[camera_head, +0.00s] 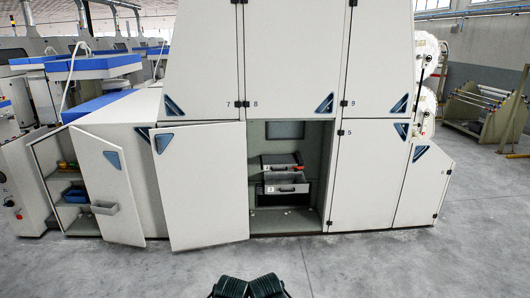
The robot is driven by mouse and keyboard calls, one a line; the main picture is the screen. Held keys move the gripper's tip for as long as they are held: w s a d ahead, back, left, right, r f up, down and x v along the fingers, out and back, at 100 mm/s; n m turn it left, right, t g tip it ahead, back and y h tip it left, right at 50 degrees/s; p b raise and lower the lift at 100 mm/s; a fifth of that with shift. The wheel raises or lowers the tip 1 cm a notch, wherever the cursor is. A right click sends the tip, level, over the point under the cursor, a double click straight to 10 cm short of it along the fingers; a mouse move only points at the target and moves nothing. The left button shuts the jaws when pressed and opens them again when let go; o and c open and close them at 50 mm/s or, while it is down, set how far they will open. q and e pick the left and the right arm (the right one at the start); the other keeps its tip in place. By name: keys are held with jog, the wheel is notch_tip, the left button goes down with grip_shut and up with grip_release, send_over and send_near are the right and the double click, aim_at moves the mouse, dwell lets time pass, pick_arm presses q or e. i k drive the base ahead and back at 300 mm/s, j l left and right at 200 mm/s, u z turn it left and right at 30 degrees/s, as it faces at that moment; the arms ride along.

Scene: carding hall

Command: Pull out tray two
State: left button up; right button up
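Two grey trays sit one above the other inside an open bay of the large white machine cabinet. The lower tray (288,188) has a dark handle on its front and a small white number label at its left, too small to read surely; it may be tray two. The upper tray (278,166) also has a dark handle, with an orange-red spot at its right end. The lower tray's front seems to stand a little forward. Dark ribbed shapes at the bottom edge look like parts of my arms. No gripper fingers show, and both trays are untouched.
The bay's wide white door (202,190) stands open at its left. Farther left, a smaller door (108,185) is open beside a compartment holding blue bins (75,194). The grey floor (330,265) in front of the cabinet is clear. A rack (480,110) stands far right.

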aim_at(285, 180)
jog(key=i+l+z, duration=0.3)
jog(key=i, duration=0.6)
jog(key=i+z, duration=0.25)
jog(key=i, duration=2.45)
